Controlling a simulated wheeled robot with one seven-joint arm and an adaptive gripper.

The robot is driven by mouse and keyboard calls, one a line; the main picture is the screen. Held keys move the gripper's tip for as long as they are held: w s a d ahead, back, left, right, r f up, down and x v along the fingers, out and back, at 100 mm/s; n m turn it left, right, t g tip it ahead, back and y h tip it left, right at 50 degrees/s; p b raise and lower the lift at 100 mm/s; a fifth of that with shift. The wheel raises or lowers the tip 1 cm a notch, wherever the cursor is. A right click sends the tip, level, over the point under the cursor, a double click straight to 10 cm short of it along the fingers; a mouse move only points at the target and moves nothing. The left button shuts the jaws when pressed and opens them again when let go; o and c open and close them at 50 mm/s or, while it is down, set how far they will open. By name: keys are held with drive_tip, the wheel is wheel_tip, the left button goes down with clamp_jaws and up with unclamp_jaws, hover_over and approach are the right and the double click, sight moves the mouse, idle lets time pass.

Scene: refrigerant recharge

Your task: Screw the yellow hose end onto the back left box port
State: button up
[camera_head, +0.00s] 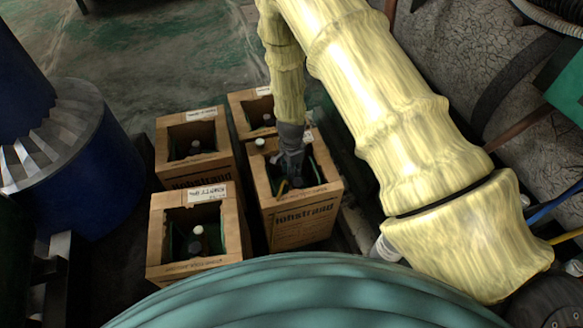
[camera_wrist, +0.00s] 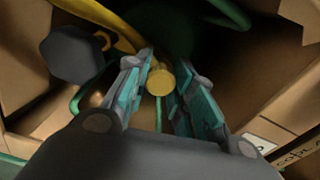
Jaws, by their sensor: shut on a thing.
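My gripper (camera_head: 293,172) reaches down into the nearer right cardboard box (camera_head: 297,231). In the wrist view my gripper (camera_wrist: 161,88) has its teal fingers shut on the yellow hose end (camera_wrist: 160,81). The yellow hose (camera_wrist: 120,27) runs up and left from there. A bit of yellow hose (camera_head: 283,187) also shows beside the fingers in the head view. A dark round cap (camera_wrist: 72,54) is just left of the fingers. The far left box (camera_head: 180,177) holds a dark bottle with a pale top (camera_head: 196,146). I cannot tell whether the hose end touches a port.
The nearer left box (camera_head: 157,229) and the far right box (camera_head: 240,103) also hold bottles. Box walls close in around my gripper. Green tubing (camera_wrist: 228,14) curves near the fingers. A blue drum (camera_head: 95,190) stands at the left.

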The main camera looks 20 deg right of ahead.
drive_tip(key=shift+s, duration=0.1)
idle(0.3)
drive_tip(key=shift+m+p, duration=0.7)
drive_tip(key=shift+m, duration=0.2)
drive_tip(key=o, duration=1.1)
drive_tip(key=shift+f, duration=0.1)
drive_tip(key=shift+r, duration=6.05)
